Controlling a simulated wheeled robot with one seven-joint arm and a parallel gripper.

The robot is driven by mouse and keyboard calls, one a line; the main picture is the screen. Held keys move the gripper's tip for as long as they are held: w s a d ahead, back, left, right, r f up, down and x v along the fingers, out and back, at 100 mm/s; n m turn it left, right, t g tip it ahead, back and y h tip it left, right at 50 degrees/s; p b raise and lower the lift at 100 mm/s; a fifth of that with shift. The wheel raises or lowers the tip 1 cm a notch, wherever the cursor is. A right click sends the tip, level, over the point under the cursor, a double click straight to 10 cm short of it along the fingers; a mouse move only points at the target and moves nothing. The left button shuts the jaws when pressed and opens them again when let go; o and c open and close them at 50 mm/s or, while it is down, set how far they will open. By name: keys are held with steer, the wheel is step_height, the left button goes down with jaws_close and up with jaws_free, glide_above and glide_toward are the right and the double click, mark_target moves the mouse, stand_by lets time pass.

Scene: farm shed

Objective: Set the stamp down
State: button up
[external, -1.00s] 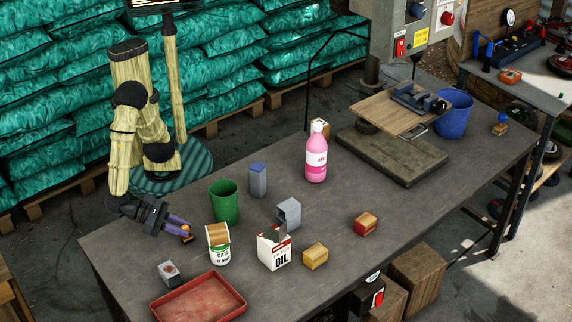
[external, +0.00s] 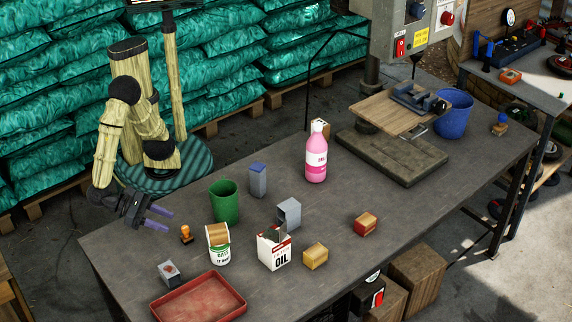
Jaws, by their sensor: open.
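The stamp (external: 186,235), small with an orange knob handle and a dark base, stands upright on the grey workbench (external: 330,220) near its left end. My gripper (external: 163,219) is open, its purple fingers apart and empty. It hangs above the bench edge, to the left of the stamp and a little behind it, not touching it. A second stamp-like thing with a blue top (external: 500,124) stands at the far right of the bench.
Close to the stamp are a green cup (external: 224,203), a white-and-green can (external: 219,250), a small grey box (external: 171,273) and a red tray (external: 198,298). An oil carton (external: 273,251) and pink bottle (external: 316,158) stand further right. The bench between bottle and front edge is partly clear.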

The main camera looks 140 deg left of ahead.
steer(key=v, duration=0.6)
steer(key=shift+p, duration=0.35)
stand_by(0.3)
steer(key=w+a+r+m+t+h+p, duration=0.1)
steer(key=w+a+r+m+h+p, duration=0.2)
steer(key=w+r+m+h+p, duration=0.5)
steer(key=w+a+r+m+t+h+p, duration=0.1)
steer(key=w+a+r+m+p, duration=0.3)
steer(key=r+m+p, duration=0.8)
steer(key=s+a+r+m+g+p, duration=0.3)
steer(key=s+a+m+g+p, duration=0.5)
steer(key=m, duration=1.7)
steer(key=s+a+p, duration=0.4)
steer(key=s+a, duration=0.4)
steer(key=shift+r+g, duration=0.15)
steer(key=shift+g, duration=0.25)
